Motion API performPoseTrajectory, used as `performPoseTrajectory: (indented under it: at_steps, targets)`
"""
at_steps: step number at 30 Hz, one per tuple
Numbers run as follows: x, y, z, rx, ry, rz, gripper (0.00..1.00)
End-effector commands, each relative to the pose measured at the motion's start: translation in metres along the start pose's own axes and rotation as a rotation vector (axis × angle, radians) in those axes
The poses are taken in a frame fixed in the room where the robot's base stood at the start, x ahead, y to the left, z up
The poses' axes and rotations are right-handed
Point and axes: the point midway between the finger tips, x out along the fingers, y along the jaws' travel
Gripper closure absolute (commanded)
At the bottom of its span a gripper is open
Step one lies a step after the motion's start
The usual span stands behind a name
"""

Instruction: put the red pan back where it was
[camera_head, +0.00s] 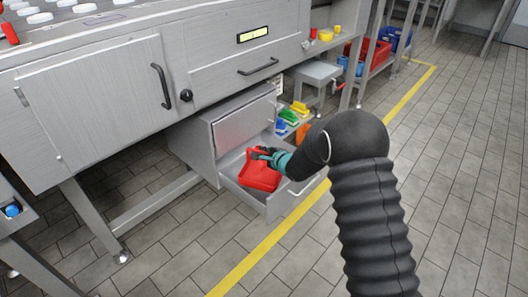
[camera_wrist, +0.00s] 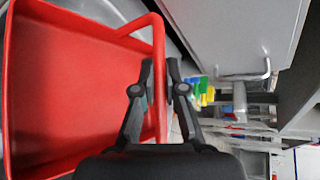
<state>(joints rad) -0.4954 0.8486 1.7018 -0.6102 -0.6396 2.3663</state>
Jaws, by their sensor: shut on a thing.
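The red pan (camera_head: 258,176) is a shallow red tray with raised walls. It is in or just above the open lower drawer (camera_head: 277,207) of the grey cabinet, tilted in the picture. I cannot tell whether it touches the drawer floor. In the wrist view the pan (camera_wrist: 75,90) fills the left side, with its red edge bar running between my fingers. My gripper (camera_head: 264,154) is shut on that bar, and the fingers (camera_wrist: 160,80) show on both sides of it. The gripper hides part of the pan's far right edge in the head view.
A closed upper drawer front (camera_head: 243,125) is above the open one. A workbench with a door (camera_head: 105,100) stands at left. Shelves with yellow, green and blue items (camera_head: 290,115) are behind the drawer. Open tiled floor with a yellow line (camera_head: 265,247) lies in front.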

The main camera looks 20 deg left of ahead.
Motion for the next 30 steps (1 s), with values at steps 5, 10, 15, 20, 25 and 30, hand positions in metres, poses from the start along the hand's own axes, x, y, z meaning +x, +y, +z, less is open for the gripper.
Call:
performPoseTrajectory:
  at_steps: [5, 10, 15, 20, 25, 30]
  targets:
    - [0.000, 0.001, 0.000, 0.000, 0.000, 0.000, 0.64]
    - [0.000, 0.000, 0.000, -0.001, 0.000, -0.001, 0.64]
    - [0.000, 0.000, 0.000, -0.001, 0.000, -0.001, 0.64]
    - [-0.001, -0.003, 0.001, -0.001, 0.000, -0.002, 0.64]
    - [-0.015, -0.011, 0.004, -0.001, 0.001, 0.000, 0.64]
    - [-0.050, -0.011, 0.004, 0.000, 0.001, -0.001, 0.64]
